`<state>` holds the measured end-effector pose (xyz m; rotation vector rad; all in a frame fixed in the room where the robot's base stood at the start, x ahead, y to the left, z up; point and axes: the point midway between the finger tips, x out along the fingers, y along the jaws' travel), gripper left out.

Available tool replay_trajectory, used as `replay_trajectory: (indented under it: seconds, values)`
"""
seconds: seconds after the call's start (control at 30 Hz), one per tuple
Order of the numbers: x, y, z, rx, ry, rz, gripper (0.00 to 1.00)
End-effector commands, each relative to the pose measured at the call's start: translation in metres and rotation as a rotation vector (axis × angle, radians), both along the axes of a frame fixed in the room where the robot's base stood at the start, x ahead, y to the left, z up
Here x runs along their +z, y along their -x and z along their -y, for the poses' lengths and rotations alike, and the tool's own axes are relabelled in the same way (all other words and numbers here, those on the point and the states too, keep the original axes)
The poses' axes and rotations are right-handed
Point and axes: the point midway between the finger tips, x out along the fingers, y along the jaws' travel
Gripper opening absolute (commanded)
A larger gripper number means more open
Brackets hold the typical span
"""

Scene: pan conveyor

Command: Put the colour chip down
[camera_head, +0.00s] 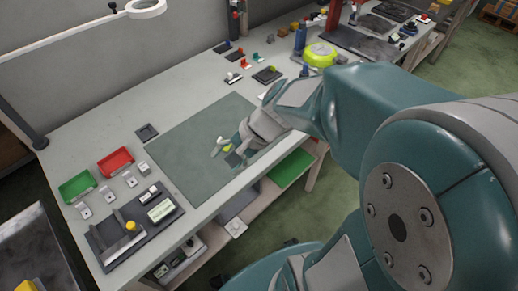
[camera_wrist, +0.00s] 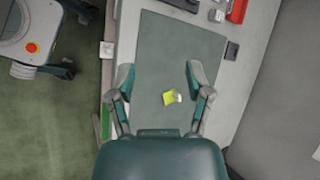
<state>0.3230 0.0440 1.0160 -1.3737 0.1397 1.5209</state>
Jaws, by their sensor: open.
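The colour chip (camera_head: 228,149) is a small yellow-green piece at my gripper, over the green mat (camera_head: 180,150) on the workbench. In the wrist view the chip (camera_wrist: 169,98) lies between my spread fingers, apart from both, with a small white piece at its right side. I cannot tell for certain whether it rests flat on the mat. My gripper (camera_wrist: 160,72) is open, its two fingers wide apart above the mat. In the head view my gripper (camera_head: 231,150) is low over the mat's right part, and it partly hides the chip.
A green tray (camera_head: 77,187), a red tray (camera_head: 115,162) and a small dark tray (camera_head: 147,132) stand left of the mat. A dark board (camera_head: 108,254) with tools lies at the front left. Small parts crowd the far end. Most of the mat is clear.

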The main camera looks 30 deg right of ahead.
Motion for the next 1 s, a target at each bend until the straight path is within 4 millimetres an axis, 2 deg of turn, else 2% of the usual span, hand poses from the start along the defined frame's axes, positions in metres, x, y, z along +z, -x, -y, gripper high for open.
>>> replay_trajectory:
  seconds: [0.2,0.5,0.67,1.0]
  values:
    - [0.034,0.039,0.008,0.332,0.363,0.228,0.66]
    - [0.081,0.069,0.036,0.634,0.807,0.495,0.66]
    - [0.089,0.072,0.042,0.676,0.885,0.533,0.66]
    - [0.089,0.072,0.042,0.675,0.885,0.532,0.66]
